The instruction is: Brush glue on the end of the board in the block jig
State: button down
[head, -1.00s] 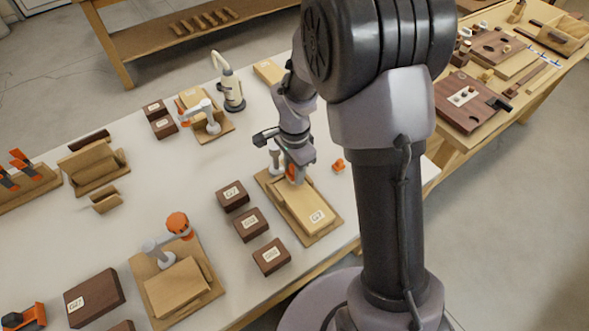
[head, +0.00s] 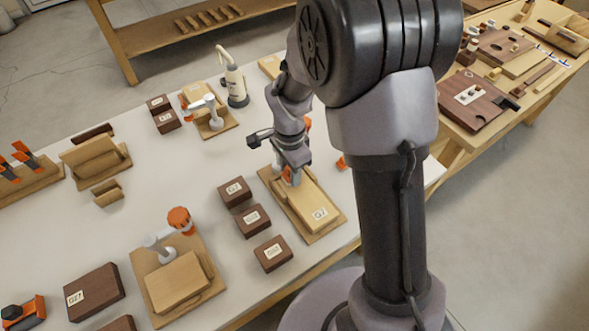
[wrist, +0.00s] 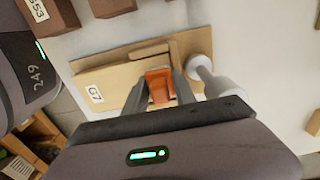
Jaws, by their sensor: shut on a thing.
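My gripper (head: 288,176) is at the far end of the jig (head: 318,232) that holds a pale board labelled G7 (head: 306,204). In the wrist view, my gripper (wrist: 159,94) is shut on an orange piece (wrist: 157,82), which looks like a clamp handle. A grey-white clamp post (wrist: 202,64) stands beside the fingers. The board (wrist: 108,84) lies on the jig base in the wrist view too. The glue bottle (head: 236,86) stands upright at the back of the bench, apart from my gripper. I cannot make out a brush or any glue on the board.
Dark blocks (head: 252,220) stand left of this jig. Another jig with an orange-knobbed clamp (head: 180,220) is at the front, and another clamp jig (head: 207,118) is near the bottle. A small orange item (head: 341,162) lies to the right. Bare bench shows at left centre.

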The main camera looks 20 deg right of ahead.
jog(key=shift+s+a, duration=0.2)
jog(key=shift+a, duration=0.35)
jog(key=shift+w+d, duration=0.25)
jog(key=shift+d, duration=0.6)
jog(key=shift+w+d, duration=0.25)
jog(key=shift+d, duration=0.6)
jog(key=shift+a, duration=0.1)
jog(key=shift+s+a+b, duration=0.2)
jog(key=shift+s+a, duration=0.05)
jog(key=shift+a, duration=0.6)
jog(key=shift+s+a+b, duration=0.2)
jog(key=shift+s+a, duration=0.05)
jog(key=shift+a, duration=0.55)
jog(key=shift+d, duration=0.15)
